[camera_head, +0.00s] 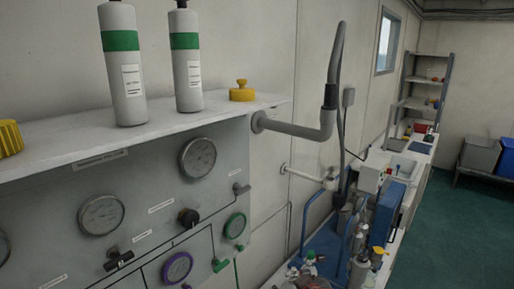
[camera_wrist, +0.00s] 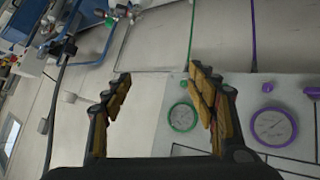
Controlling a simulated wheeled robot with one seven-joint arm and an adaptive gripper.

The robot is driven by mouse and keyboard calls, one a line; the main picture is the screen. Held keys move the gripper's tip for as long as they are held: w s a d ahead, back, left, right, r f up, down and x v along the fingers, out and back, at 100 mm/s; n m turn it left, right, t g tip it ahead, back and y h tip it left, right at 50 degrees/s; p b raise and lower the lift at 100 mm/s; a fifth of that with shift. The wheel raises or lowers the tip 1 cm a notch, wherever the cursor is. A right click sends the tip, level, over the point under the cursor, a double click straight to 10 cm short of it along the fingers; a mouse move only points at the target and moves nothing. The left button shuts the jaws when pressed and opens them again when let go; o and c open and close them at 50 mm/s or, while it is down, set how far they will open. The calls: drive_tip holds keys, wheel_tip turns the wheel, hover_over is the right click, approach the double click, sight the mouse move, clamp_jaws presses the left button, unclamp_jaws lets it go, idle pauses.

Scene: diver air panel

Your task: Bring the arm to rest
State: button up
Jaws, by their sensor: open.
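My gripper (camera_wrist: 162,108) shows in the wrist view with its two yellow-padded fingers spread wide and nothing between them. Behind the gap is a pale wall and panel edge. The fingers stand apart from the panel, and no contact shows. The grey air panel (camera_head: 140,185) with gauges and valves fills the lower left of the head view. Its green-rimmed gauge (camera_wrist: 183,117) and purple-rimmed gauge (camera_wrist: 273,127) appear beside the right finger in the wrist view. My gripper and arm do not show in the head view.
Two bottles with green bands, one left (camera_head: 122,65) and one right (camera_head: 186,60), stand on the white shelf (camera_head: 220,108) with a yellow knob (camera_head: 242,92). A grey pipe (camera_head: 300,130) juts from the wall. A cluttered bench (camera_head: 400,190) lies right; green floor (camera_head: 460,230) is clear.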

drive_tip(key=s+d+r+m+g+h+b, duration=0.1)
drive_tip(key=s+d+m+g+b, duration=0.1)
drive_tip(key=s, duration=0.8)
drive_tip(key=s+d+r+m+g+b, duration=0.1)
drive_tip(key=s+d+m+g+b, duration=0.1)
drive_tip(key=s+d, duration=0.5)
drive_tip(key=s+m, duration=0.1)
drive_tip(key=s, duration=0.3)
drive_tip(key=shift+s+d+m+h, duration=0.15)
drive_tip(key=shift+s+m+h, duration=0.15)
drive_tip(key=shift+m+h, duration=0.1)
